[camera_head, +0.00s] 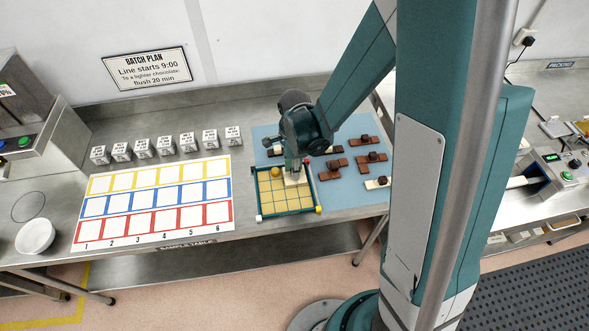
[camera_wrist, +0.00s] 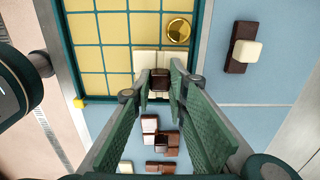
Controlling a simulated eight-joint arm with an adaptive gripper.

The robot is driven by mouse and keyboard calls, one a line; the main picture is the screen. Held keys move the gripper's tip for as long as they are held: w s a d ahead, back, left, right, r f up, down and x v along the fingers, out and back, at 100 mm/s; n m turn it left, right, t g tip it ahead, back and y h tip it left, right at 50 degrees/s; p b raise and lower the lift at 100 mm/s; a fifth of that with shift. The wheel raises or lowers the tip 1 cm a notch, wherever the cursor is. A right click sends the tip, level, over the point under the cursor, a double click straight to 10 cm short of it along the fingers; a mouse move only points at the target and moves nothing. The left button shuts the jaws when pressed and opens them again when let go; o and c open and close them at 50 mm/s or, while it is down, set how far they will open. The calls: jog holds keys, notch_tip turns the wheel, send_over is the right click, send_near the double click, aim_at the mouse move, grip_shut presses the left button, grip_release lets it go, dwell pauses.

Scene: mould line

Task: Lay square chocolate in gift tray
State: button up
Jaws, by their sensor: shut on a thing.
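The gift tray (camera_head: 289,215) has a teal rim and a yellow gridded floor. A round gold piece (camera_head: 276,171) sits in its far part, and also shows in the wrist view (camera_wrist: 178,31). My gripper (camera_wrist: 160,76) is over the tray's far right part, pointing down. It is shut on the dark knob of a cream square chocolate (camera_wrist: 146,61), partly hidden by the fingers. In the head view the cream chocolate (camera_head: 296,180) is below my gripper (camera_head: 295,166), within the tray's outline beside the gold piece. I cannot tell whether it touches the tray floor.
Several brown and cream chocolates, such as one brown piece (camera_head: 337,165), lie on the blue mat (camera_head: 350,196) right of the tray. A chart (camera_head: 152,200) with coloured squares lies left. Several labelled cubes (camera_head: 165,146) stand behind it. A white bowl (camera_head: 35,236) is far left.

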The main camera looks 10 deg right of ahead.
jog(key=shift+f, duration=0.2)
jog(key=o, duration=0.9)
jog(key=shift+r, duration=0.3)
jog(key=shift+r, duration=5.9)
